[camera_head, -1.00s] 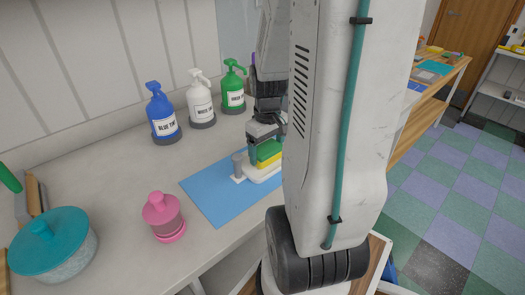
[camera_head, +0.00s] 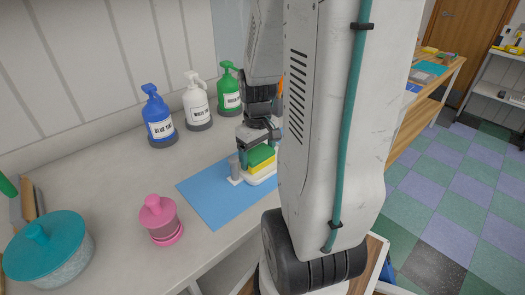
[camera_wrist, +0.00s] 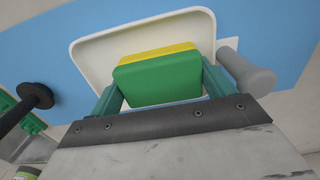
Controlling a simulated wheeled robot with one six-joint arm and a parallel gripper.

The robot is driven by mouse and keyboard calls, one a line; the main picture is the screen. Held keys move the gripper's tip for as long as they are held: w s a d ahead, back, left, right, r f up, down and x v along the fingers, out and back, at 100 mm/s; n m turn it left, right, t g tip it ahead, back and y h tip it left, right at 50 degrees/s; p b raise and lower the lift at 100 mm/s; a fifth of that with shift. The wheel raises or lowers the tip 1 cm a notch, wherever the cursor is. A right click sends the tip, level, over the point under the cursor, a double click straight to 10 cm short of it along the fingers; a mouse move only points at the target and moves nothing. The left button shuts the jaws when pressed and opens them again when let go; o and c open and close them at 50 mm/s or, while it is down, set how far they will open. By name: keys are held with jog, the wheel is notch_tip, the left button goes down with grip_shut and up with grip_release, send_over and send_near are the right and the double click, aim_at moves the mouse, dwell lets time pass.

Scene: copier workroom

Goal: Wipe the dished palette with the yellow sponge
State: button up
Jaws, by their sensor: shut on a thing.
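The yellow sponge (camera_wrist: 158,50) has a thick green layer facing the wrist camera. My gripper (camera_wrist: 160,85) is shut on it, with a teal finger at each side. The sponge also shows in the head view (camera_head: 261,160), partly behind my gripper (camera_head: 258,147). The dished palette (camera_wrist: 88,48) is a white shallow tray with a raised rim, lying on a blue mat. The sponge is over its dish; whether it touches the surface is hidden. The palette's white edge shows in the head view (camera_head: 262,180). A grey post (camera_wrist: 246,72) stands beside the palette, close to one finger.
The blue mat (camera_head: 212,199) lies on the pale counter. Blue (camera_head: 160,125), white (camera_head: 198,108) and green (camera_head: 230,95) pump bottles stand behind it. A pink container (camera_head: 160,218) and a teal-lidded pot (camera_head: 47,250) stand left. My arm hides the counter's right part.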

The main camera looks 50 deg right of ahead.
aim_at(269, 146)
jog(key=shift+s+d, duration=0.25)
jog(key=shift+d, duration=0.75)
jog(key=shift+s+d, duration=0.2)
jog(key=shift+d, duration=0.8)
jog(key=shift+r, duration=0.75)
jog(key=shift+r, duration=1.55)
jog(key=shift+r, duration=0.1)
jog(key=shift+r, duration=1.85)
